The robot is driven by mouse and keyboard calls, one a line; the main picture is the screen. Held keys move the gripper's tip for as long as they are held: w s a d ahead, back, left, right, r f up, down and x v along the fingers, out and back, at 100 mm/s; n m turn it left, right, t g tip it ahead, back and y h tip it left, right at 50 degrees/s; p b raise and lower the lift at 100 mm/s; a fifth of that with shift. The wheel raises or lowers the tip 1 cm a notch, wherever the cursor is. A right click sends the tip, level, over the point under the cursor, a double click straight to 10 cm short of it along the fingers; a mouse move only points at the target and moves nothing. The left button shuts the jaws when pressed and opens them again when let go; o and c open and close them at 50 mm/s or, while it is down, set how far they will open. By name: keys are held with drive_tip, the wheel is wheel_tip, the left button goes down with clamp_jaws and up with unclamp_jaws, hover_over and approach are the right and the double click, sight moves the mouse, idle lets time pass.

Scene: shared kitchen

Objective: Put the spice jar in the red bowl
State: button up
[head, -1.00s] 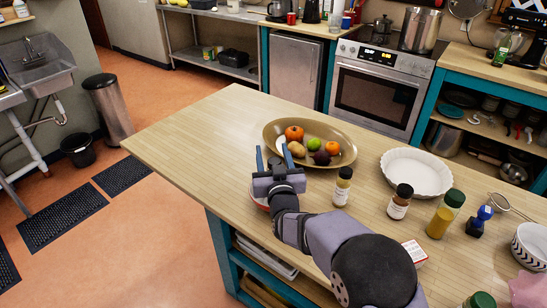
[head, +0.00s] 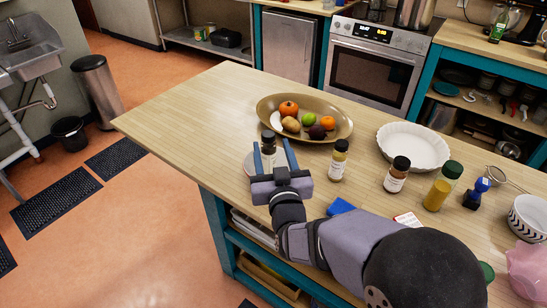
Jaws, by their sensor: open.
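My gripper (head: 273,148) is open, low over the left part of the wooden counter, with two blue fingers pointing away from me. A dark-capped jar (head: 268,139) shows between and just beyond the fingertips; its lower part is hidden, and I cannot tell whether the fingers touch it. A pale round rim (head: 249,163), probably the bowl, shows beside the left finger. My gripper covers much of it, no red shows on it now, and I cannot tell whether the jar stands inside or behind it.
An oval fruit tray (head: 342,132) lies behind my gripper. A white fluted dish (head: 413,148), a green-lidded jar (head: 441,189) and a blue bottle (head: 476,194) stand right. A blue block (head: 340,206) lies near my arm. The counter's far left is clear.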

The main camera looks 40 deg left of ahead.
drive_tip(key=shift+s+d, duration=0.5)
drive_tip(key=shift+d, duration=0.05)
drive_tip(key=shift+w, duration=0.1)
drive_tip(key=w+d+f+m+g+h+p, duration=0.1)
drive_tip(key=w+d+m+h, duration=0.2)
drive_tip(key=d, duration=0.6)
drive_tip(key=w+d+f+m+g+h+p, duration=0.15)
drive_tip(key=w+d+h, duration=0.3)
drive_tip(key=d, duration=0.45)
drive_tip(key=s+d+f+m+g+h, duration=0.1)
drive_tip(key=s+d+f+g, duration=0.1)
drive_tip(key=d, duration=0.5)
drive_tip(key=s+d+f+m+g+h, duration=0.1)
drive_tip(key=s+d+f, duration=0.1)
drive_tip(key=s+d, duration=0.2)
drive_tip(key=s+d+f+m+g+h+p, duration=0.1)
drive_tip(key=s+d+f+m+g, duration=0.1)
drive_tip(key=d, duration=0.8)
drive_tip(key=shift+s+d+f+g, duration=0.2)
drive_tip(key=shift+s+f, duration=0.05)
drive_tip(key=shift+s, duration=0.2)
drive_tip(key=shift+s+d+f+g, duration=0.15)
drive_tip(key=shift+s+f, duration=0.05)
drive_tip(key=shift+s, duration=0.2)
drive_tip(key=s+d+f+g+h, duration=0.2)
drive_tip(key=s+d+f+g, duration=0.2)
drive_tip(key=s+d, duration=0.5)
drive_tip(key=shift+s+g, duration=0.3)
drive_tip(key=shift+s, duration=0.85)
